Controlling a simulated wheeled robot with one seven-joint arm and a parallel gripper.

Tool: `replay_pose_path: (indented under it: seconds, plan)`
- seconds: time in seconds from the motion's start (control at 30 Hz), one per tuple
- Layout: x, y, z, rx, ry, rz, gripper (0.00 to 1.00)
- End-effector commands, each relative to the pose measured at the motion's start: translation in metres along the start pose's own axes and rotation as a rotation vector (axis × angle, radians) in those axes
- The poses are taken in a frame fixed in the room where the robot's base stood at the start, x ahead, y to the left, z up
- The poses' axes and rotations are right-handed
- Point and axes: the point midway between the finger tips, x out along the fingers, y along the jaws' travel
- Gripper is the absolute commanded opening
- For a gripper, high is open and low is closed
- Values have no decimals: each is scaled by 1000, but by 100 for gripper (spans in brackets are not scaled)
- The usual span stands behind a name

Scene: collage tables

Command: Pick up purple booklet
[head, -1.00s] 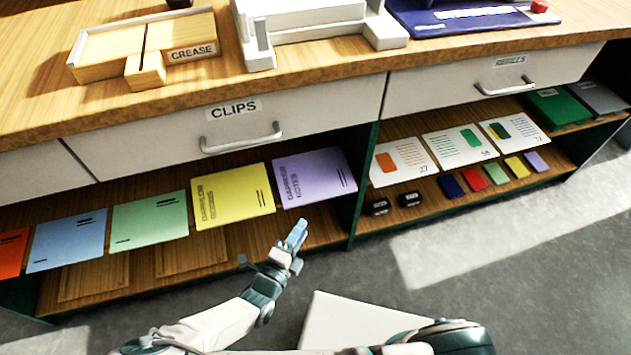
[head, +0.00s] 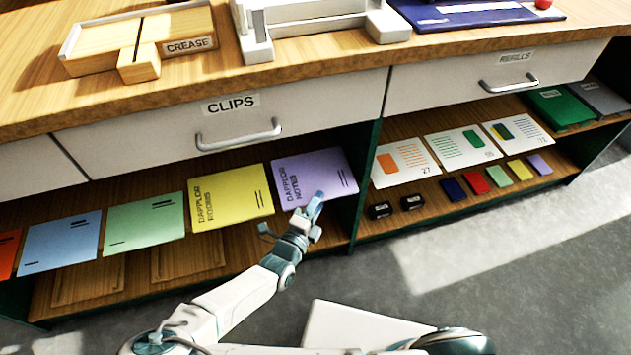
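The purple booklet (head: 318,173) lies on the open lower shelf under the CLIPS drawer, at the right end of a row of booklets. Dark print runs along its left side. My gripper (head: 316,207) is at the booklet's front edge and overlaps its lower part in the head view. I cannot tell whether it touches the booklet. The fingers look close together, but whether they are open or shut does not show clearly.
A yellow booklet (head: 230,196) lies just left, then green (head: 143,223) and blue (head: 60,246) ones. A dark green divider (head: 366,185) stands close on the right. The CLIPS drawer (head: 215,122) and countertop overhang the shelf. Open floor lies in front.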

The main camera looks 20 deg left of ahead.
Motion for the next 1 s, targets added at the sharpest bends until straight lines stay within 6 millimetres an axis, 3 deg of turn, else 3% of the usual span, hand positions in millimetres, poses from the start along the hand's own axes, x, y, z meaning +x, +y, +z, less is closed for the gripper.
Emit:
replay_pose_path:
  seconds: [0.07,0.17,0.2,0.77,1.0]
  plan:
    - [0,0,0,0,0,0,31]
    - [0,0,0,0,0,0,3]
    - [0,0,0,0,0,0,0]
    - [-2,-9,2,1,0,0,0]
    - [-3,-46,3,3,2,0,0]
